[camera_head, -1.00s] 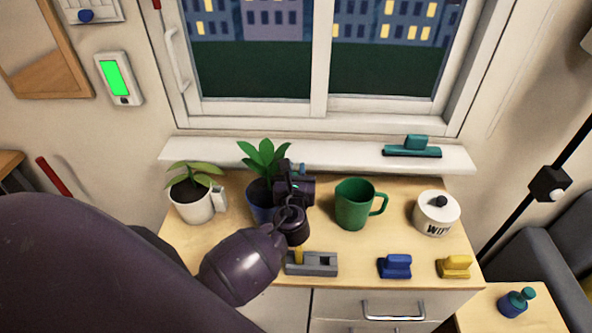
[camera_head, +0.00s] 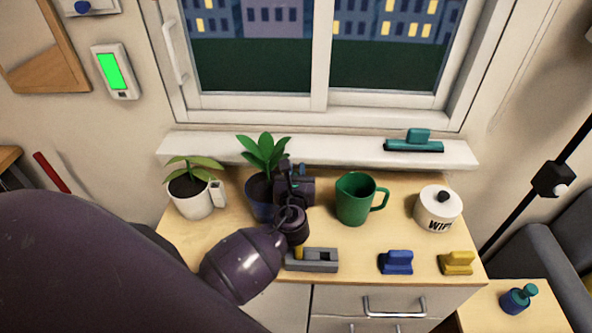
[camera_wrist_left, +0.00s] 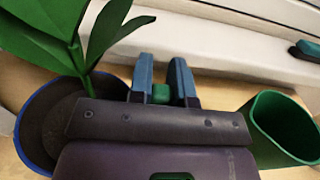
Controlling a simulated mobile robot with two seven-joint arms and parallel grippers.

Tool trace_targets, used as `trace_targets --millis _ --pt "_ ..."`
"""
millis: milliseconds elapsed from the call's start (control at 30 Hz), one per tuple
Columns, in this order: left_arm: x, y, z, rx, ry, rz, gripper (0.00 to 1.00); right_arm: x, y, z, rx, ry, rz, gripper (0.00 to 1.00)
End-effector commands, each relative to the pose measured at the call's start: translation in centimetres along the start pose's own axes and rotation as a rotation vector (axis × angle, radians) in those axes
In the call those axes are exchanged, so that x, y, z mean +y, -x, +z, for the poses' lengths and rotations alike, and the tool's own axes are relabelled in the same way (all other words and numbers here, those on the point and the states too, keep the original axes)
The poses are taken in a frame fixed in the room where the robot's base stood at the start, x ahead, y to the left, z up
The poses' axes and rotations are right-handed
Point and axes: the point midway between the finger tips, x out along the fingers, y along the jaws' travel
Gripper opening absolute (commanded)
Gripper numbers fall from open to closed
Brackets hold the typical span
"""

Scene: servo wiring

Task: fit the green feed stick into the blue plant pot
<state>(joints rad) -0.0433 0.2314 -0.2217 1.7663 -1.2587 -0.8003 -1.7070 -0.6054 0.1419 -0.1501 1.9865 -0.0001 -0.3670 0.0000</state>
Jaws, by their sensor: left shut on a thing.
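The blue plant pot (camera_head: 260,211) stands on the wooden top and holds dark soil and a leafy green plant (camera_head: 263,151). In the left wrist view the pot (camera_wrist_left: 34,150) is at the left, with its soil partly hidden by leaves and by my gripper. My left gripper (camera_wrist_left: 162,92) is shut on the green feed stick (camera_wrist_left: 161,93), of which only a small green piece shows between the blue-tipped fingers. The gripper is just right of the pot in both views, with the stick outside the pot's rim. My right gripper is not in view.
A green jug (camera_head: 355,203) stands close to the right of my gripper. A white pot (camera_head: 191,203) with another plant is at the left. A grey holder (camera_head: 318,263), blue block (camera_head: 396,263), yellow block (camera_head: 457,263) and white lidded jar (camera_head: 437,212) stand nearby. The window sill is behind.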

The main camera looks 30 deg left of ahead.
Motion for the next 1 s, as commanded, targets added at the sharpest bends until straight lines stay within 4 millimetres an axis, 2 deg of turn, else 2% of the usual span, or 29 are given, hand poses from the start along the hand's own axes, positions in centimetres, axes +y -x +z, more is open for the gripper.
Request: trace_targets --millis 100,133,300,667,1000 --pt "0.0 0.0 -0.3 0.0 0.0 0.0 0.0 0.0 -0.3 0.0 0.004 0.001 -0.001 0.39" --pt "0.0 0.0 -0.3 0.0 0.0 0.0 0.21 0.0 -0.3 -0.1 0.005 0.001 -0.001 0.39" --pt "0.0 0.0 -0.2 0.0 0.0 0.0 0.47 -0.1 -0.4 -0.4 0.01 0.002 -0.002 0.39" --pt "0.0 0.2 -0.3 0.001 0.0 0.0 0.48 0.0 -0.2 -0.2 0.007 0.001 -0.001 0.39" --pt "0.0 5.0 -0.3 0.002 0.001 -0.001 0.48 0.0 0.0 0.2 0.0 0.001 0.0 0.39"
